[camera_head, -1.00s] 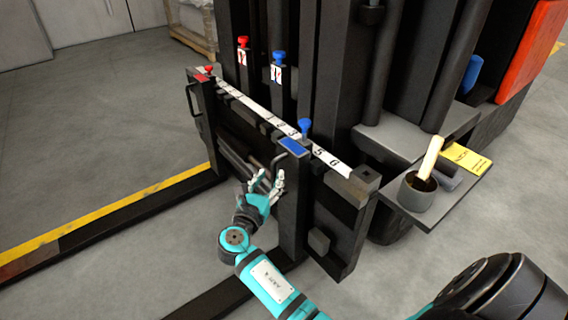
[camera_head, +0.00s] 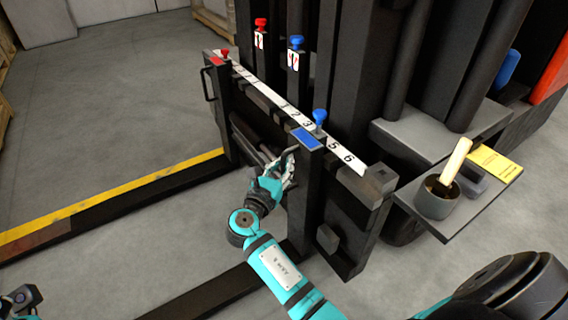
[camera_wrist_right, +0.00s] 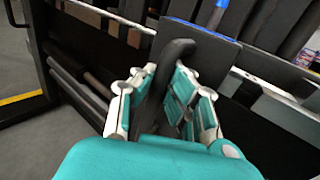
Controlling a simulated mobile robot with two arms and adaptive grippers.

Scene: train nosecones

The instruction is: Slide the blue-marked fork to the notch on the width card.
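The blue-marked fork (camera_head: 307,190) hangs on the carriage, with a blue plate (camera_head: 306,139) and a blue knob (camera_head: 319,117) at its top. It stands between the 3 and the 5 on the white numbered strip (camera_head: 345,156). A yellow card (camera_head: 495,163) lies on the side shelf; its print is too small to read. My right gripper (camera_head: 290,165) is at the fork's dark handle. In the right wrist view its fingers (camera_wrist_right: 165,70) close in on both sides of the handle (camera_wrist_right: 178,56). My left gripper (camera_head: 20,298) shows partly at the bottom left, apart from everything.
The red-marked fork (camera_head: 222,105) stands at the strip's left end. Red (camera_head: 261,25) and blue (camera_head: 295,42) knobs with small labels sit on the mast. A cup (camera_head: 436,197) with a wooden-handled tool stands on the shelf (camera_head: 467,215).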

